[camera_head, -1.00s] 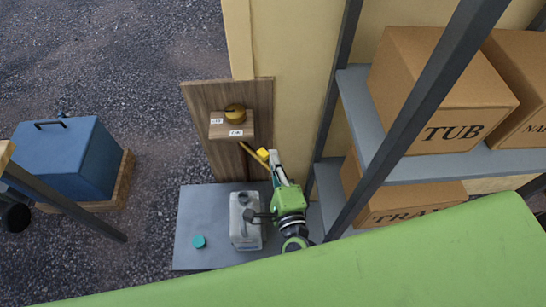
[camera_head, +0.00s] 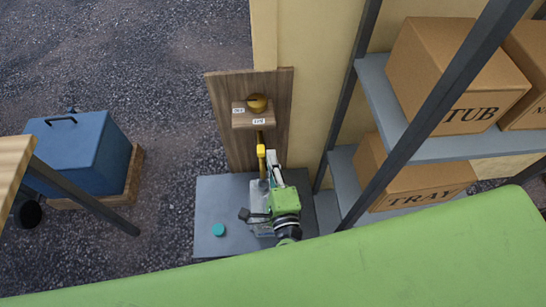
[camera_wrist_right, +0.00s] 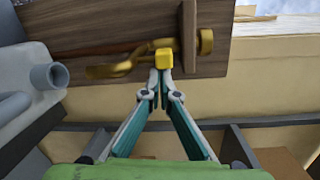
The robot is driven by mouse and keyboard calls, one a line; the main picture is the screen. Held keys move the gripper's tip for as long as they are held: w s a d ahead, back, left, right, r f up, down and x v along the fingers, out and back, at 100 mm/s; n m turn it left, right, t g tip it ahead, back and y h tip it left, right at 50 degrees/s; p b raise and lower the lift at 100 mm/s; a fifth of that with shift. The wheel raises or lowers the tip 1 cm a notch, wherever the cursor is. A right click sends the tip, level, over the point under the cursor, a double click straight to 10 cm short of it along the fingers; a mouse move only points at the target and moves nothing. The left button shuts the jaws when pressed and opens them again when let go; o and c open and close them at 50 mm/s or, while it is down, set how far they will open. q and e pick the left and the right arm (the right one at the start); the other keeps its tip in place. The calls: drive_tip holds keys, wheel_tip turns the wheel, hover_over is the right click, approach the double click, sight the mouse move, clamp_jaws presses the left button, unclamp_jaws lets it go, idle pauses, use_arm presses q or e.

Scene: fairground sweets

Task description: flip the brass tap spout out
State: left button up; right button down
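The brass tap spout (camera_wrist_right: 112,68) runs out beneath the small wooden shelf on the wooden board; in the wrist view its curved end lies close to the grey canister's mouth. A bright yellow block (camera_wrist_right: 163,58) sits at the spout, and it also shows in the head view (camera_head: 261,151). My right gripper (camera_wrist_right: 163,72) has its fingertips closed together at this block and appears to hold it. The brass knob (camera_head: 257,103) sits on the shelf above. My left gripper is not in view.
The grey canister (camera_wrist_right: 25,85) stands on a grey slab (camera_head: 212,200) beside my right gripper, with a teal cap (camera_head: 218,230) nearby. The rack with the TUB box (camera_head: 450,75) and TRAY box (camera_head: 415,180) is close on the right. A blue cooler (camera_head: 75,155) stands left.

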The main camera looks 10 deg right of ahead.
drive_tip(key=shift+a, duration=0.8)
drive_tip(key=s+d, duration=0.1)
drive_tip(key=s, duration=1.1)
drive_tip(key=shift+r, duration=0.35)
